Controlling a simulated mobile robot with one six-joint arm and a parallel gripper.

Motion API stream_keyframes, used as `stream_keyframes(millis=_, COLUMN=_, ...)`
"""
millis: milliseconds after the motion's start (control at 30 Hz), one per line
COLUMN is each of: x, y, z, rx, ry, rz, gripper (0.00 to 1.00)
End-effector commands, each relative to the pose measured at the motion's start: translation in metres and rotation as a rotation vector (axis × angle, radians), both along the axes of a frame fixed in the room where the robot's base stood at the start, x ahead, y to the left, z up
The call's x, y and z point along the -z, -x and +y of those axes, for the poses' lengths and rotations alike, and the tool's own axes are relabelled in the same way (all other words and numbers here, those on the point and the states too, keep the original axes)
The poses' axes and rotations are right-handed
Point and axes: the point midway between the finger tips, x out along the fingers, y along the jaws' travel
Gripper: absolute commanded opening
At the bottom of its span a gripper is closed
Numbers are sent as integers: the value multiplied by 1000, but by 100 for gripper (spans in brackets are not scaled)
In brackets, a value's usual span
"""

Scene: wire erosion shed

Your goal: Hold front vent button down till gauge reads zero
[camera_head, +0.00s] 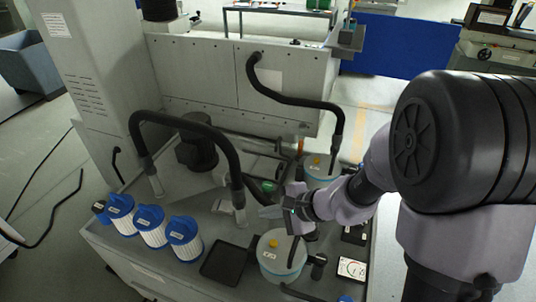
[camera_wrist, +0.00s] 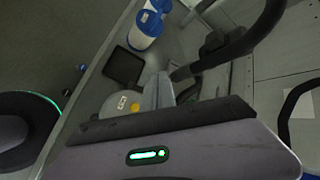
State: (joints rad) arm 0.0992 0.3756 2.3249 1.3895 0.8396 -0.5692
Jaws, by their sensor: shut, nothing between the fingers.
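The front canister (camera_head: 283,262) is pale blue with a grey lid, at the front edge of the bench. Its yellow button (camera_head: 273,243) shows on the lid, and also in the wrist view (camera_wrist: 135,107). A similar rear canister (camera_head: 320,178) has its own yellow button (camera_head: 317,160). A white gauge (camera_head: 352,268) sits right of the front canister; its reading is too small to tell. My gripper (camera_head: 267,212) is shut and empty, above and behind the front lid, apart from the button as far as I can see. Its fingers show in the wrist view (camera_wrist: 158,92).
Several blue-and-white filters (camera_head: 152,226) stand at the left, beside a black tray (camera_head: 224,263). Black hoses (camera_head: 208,130) arch behind them, one close left of my gripper. A grey machine housing (camera_head: 220,72) closes the back.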

Motion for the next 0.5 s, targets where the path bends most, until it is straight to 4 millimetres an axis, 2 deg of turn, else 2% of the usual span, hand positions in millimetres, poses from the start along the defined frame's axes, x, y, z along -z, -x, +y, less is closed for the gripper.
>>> stream_keyframes(millis=100, x=37, y=-18, z=-13, rx=133, ry=-34, rz=72, gripper=0)
stream_keyframes(millis=200, x=61, y=-24, z=-22, rx=205, ry=-42, rz=107, gripper=0)
stream_keyframes(millis=333, x=74, y=-28, z=-27, rx=247, ry=-44, rz=124, gripper=0)
stream_keyframes(millis=500, x=76, y=-28, z=-28, rx=252, ry=-45, rz=126, gripper=0)
